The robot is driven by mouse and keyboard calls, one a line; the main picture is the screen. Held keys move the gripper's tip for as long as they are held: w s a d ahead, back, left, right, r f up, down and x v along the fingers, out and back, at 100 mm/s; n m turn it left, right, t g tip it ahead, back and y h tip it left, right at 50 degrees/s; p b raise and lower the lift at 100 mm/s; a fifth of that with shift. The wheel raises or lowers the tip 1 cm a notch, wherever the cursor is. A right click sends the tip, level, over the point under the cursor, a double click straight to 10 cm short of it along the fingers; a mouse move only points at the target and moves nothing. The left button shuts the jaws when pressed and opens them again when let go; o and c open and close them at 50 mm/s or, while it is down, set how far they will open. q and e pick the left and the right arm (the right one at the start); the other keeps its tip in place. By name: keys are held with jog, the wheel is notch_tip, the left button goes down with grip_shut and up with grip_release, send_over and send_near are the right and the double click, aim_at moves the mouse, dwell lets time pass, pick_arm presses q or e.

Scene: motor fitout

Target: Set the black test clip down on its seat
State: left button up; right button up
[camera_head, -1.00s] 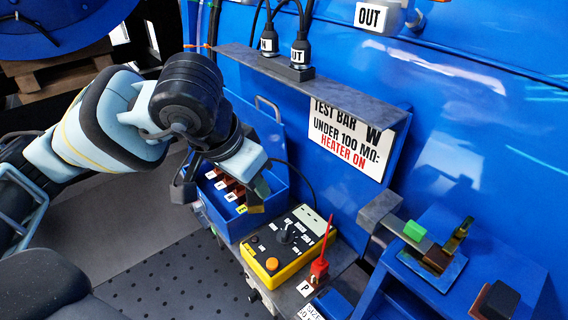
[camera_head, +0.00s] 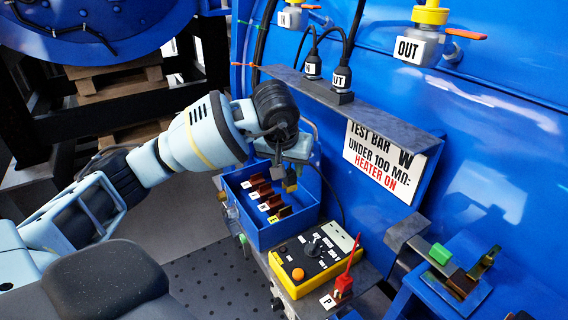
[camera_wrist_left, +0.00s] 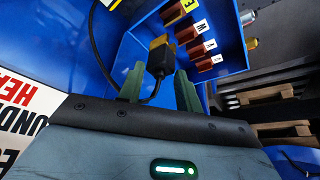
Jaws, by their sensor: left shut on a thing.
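The black test clip (camera_wrist_left: 160,62), with a yellow-orange end, sits between the fingers of my left gripper (camera_wrist_left: 158,88) in the left wrist view. The gripper is shut on it, and a black cable runs from it. In the head view my left gripper (camera_head: 285,172) is above the blue bin (camera_head: 262,240), and only the clip's yellow end (camera_head: 291,188) shows clearly. Inside the bin are several brown slots with labels, one yellow and the others white. I cannot tell which place is the clip's seat. My right gripper is not in view.
A yellow tester (camera_head: 315,255) with an orange button stands beside the bin. A red clip (camera_head: 344,284) stands upright near a "P" label. A steel shelf (camera_head: 375,112) with plugs overhangs behind. A green block (camera_head: 440,253) is at the right.

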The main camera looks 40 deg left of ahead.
aim_at(283, 180)
pick_arm(q)
jog(key=shift+w+a+f, duration=0.25)
jog(key=shift+a, duration=0.35)
jog(key=shift+w+a+f+n, duration=0.1)
jog(key=shift+a+n, duration=0.05)
jog(key=shift+n, duration=0.15)
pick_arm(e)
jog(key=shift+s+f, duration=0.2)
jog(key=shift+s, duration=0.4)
